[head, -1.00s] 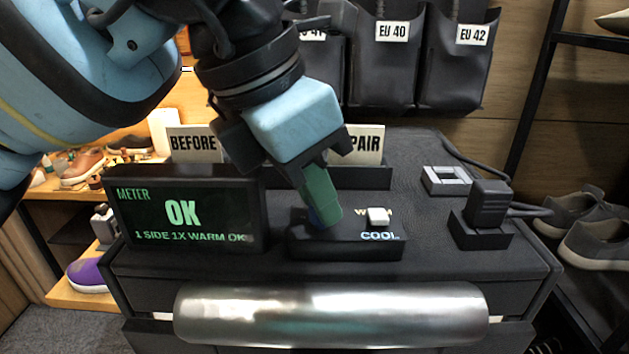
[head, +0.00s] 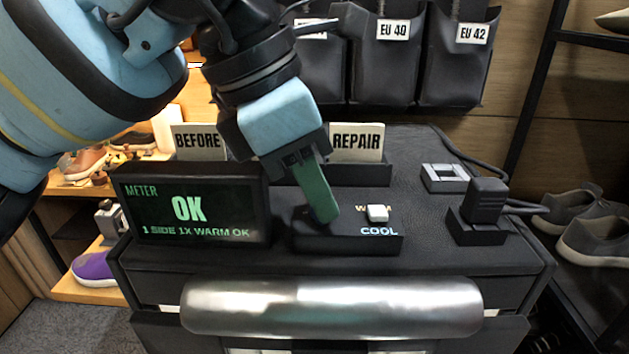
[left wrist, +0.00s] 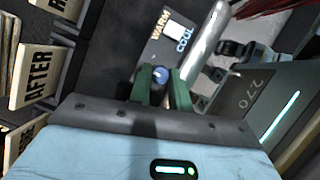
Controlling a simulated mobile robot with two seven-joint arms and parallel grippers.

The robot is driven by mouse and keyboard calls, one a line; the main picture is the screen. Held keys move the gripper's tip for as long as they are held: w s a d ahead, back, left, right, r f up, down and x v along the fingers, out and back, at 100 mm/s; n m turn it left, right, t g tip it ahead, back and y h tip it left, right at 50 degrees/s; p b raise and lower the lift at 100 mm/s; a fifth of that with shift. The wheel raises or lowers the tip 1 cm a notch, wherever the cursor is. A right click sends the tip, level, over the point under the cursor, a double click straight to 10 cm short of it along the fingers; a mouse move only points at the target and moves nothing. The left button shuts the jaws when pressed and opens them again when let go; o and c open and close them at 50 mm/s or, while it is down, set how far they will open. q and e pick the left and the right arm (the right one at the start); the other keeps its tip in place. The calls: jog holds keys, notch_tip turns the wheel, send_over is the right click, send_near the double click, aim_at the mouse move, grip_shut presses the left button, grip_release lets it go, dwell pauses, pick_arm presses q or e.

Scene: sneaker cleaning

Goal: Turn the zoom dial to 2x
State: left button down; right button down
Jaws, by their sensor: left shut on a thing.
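The zoom dial (left wrist: 160,74) is a small round blue-grey knob, seen in the left wrist view between the green fingers of my left gripper (left wrist: 160,88). My left gripper is shut on the dial. In the head view the left gripper (head: 324,214) reaches down to the left end of a low black control box (head: 345,243), and its fingers hide the dial. A white switch (head: 378,213) sits beside it, with WARM and COOL lettering. The meter (head: 189,209) reads "OK" and "1 SIDE 1X WARM OK". My right gripper is not in view.
BEFORE (head: 197,141) and REPAIR (head: 357,142) cards stand in a black holder behind the box. A black plug-like block (head: 487,202) and a grey square frame (head: 444,178) lie to the right. A shiny metal roll (head: 332,306) runs along the cabinet's front.

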pick_arm(q)
jog(key=c, duration=1.3)
grip_release()
jog(key=shift+r, duration=0.1)
jog(key=v, duration=0.7)
jog(key=shift+r, duration=0.25)
jog(key=shift+a, duration=0.1)
